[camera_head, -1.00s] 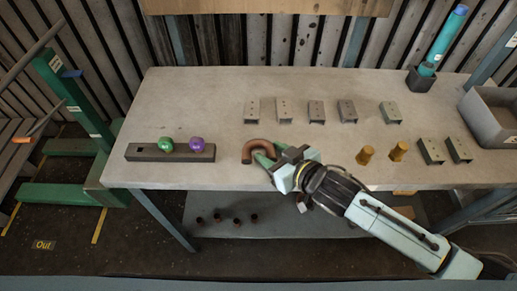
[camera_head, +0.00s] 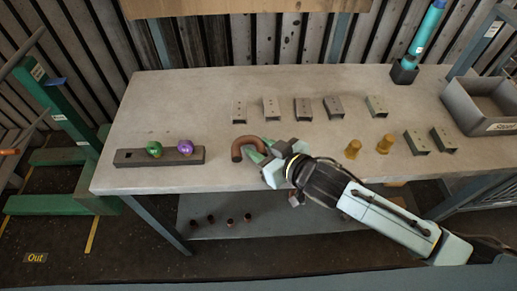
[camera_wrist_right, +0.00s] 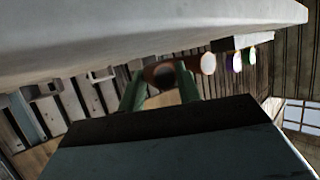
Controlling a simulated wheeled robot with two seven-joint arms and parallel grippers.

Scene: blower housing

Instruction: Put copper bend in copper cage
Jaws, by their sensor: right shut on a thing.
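The copper bend (camera_head: 238,152) is a brown U-shaped tube over the front middle of the grey table. My right gripper (camera_head: 263,155), with green fingers, is shut on it from the right side. In the right wrist view the bend (camera_wrist_right: 207,64) shows its round ends, at and beside the fingers (camera_wrist_right: 160,90). I cannot tell whether the bend touches the tabletop. I cannot make out a copper cage in either view. My left gripper is not in view.
On the table (camera_head: 200,100), a dark block (camera_head: 130,158) with a green ball (camera_head: 153,149) and a purple ball (camera_head: 185,147) lies left of the bend. Several brackets (camera_head: 270,108) stand behind. Two brass cylinders (camera_head: 352,149) and a grey bin (camera_head: 480,115) are right.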

